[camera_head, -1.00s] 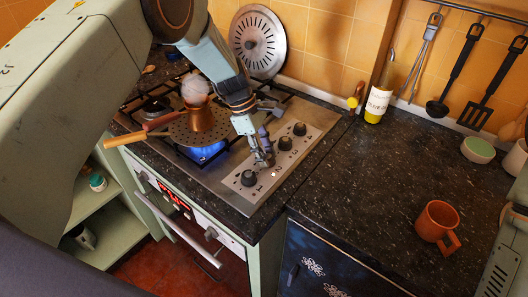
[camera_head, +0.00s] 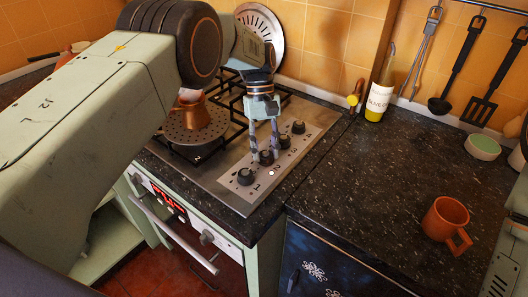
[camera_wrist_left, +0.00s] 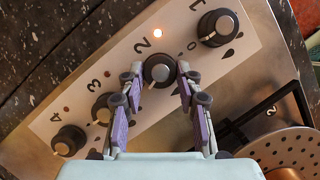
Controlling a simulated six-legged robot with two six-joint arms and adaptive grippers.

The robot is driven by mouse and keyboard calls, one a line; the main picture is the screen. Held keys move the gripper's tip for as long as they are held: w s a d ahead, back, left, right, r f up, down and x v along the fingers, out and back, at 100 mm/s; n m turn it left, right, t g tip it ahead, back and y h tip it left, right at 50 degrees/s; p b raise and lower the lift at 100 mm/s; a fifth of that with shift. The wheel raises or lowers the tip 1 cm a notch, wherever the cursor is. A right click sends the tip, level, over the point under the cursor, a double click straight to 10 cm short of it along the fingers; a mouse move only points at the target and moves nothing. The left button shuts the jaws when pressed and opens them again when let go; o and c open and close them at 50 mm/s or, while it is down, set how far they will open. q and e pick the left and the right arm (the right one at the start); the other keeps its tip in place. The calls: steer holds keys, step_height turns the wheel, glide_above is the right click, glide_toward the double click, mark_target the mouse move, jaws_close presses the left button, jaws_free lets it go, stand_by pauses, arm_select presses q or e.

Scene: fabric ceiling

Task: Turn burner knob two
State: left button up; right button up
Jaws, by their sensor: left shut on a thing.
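Burner knob two (camera_head: 266,158) is a dark round knob on the steel control panel, between knob one (camera_head: 245,176) and knob three (camera_head: 284,141). My left gripper (camera_head: 265,152) reaches down onto it from above and is shut on it. In the left wrist view, knob two (camera_wrist_left: 160,70) sits between the two fingertips (camera_wrist_left: 159,84), with the printed 2 and a lit indicator (camera_wrist_left: 184,32) beside it. Knob one (camera_wrist_left: 217,27) is apart from the fingers at upper right. My right gripper is out of view.
A copper pot (camera_head: 194,114) stands on a perforated plate (camera_head: 188,137) over the hob, partly behind my arm. Knob four (camera_head: 298,127) is farther back on the panel. An orange mug (camera_head: 443,222) and an oil bottle (camera_head: 379,100) stand on the right counter, whose middle is clear.

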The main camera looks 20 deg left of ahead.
arm_select(q)
steer(key=shift+s+d+f+m+y+b, duration=0.1)
steer(key=shift+m+y+b, duration=0.15)
steer(key=shift+m, duration=0.45)
steer(key=shift+d+m+y+b, duration=0.1)
steer(key=shift+m+y+b, duration=0.15)
steer(key=shift+m, duration=0.45)
steer(key=o, duration=1.1)
steer(key=shift+s, duration=0.1)
steer(key=shift+o, duration=0.2)
step_height(320, 180, up, 10)
